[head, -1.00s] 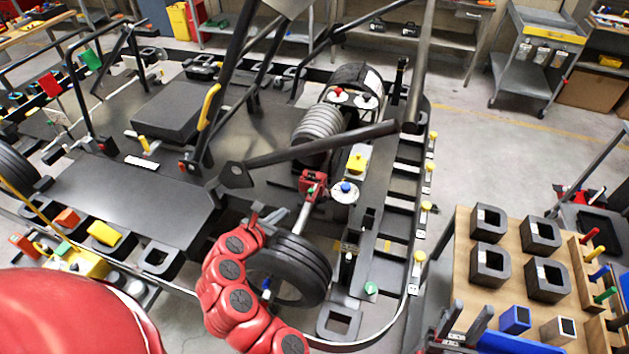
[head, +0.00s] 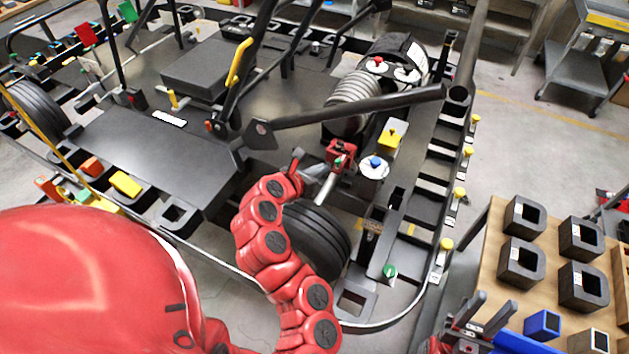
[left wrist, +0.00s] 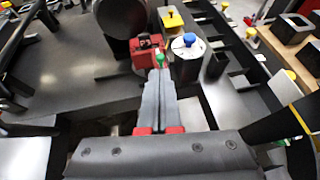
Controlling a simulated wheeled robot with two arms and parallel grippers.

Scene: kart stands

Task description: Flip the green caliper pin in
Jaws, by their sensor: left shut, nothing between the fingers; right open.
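The red caliper (head: 342,150) sits on the kart beside the wheel, and also shows in the left wrist view (left wrist: 147,53). The small green caliper pin (left wrist: 159,59) is on its near side, right at my left fingertips. My right gripper (head: 487,316) is open, low at the right.
A blue-topped white canister (head: 374,167) and a yellow block (head: 390,138) stand right of the caliper. A black frame tube (head: 350,107) crosses behind it. The black tyre (head: 318,240) lies below. A wooden table (head: 510,290) with black holders (head: 521,260) stands at the right.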

